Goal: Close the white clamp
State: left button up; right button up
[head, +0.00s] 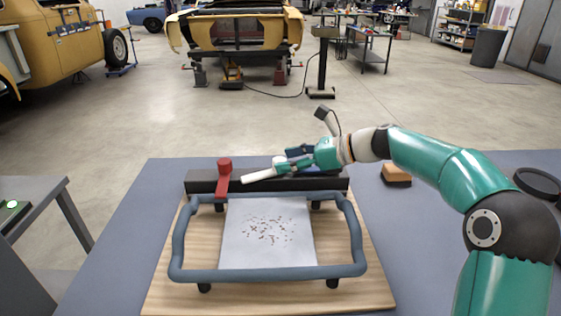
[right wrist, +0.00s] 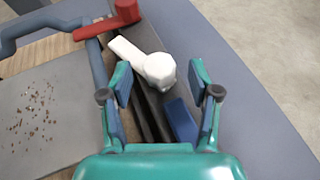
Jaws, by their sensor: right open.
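The white clamp (head: 258,176) sits on the dark bar (head: 202,184) at the back of the board. Its lever slants toward the red clamp (head: 224,168), with its end near the frame's back rail. In the right wrist view the white clamp's round knob (right wrist: 160,68) lies just ahead of and between my fingertips, with no clear contact. My right gripper (head: 303,161) is open and empty; its spread fingers also show in the right wrist view (right wrist: 160,90). It partly hides a blue clamp (head: 299,152). My left gripper is not in view.
A grey-blue tubular frame (head: 176,240) stands on the wooden board (head: 160,296) around a speckled pale sheet (head: 268,255). The red lever reaches across the frame's back rail. An orange-brown block (head: 397,175) and a dark ring (head: 538,184) lie to the right on the table.

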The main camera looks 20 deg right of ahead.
jog(key=v, duration=0.9)
jog(key=shift+s+d, duration=0.1)
jog(key=shift+d, duration=0.05)
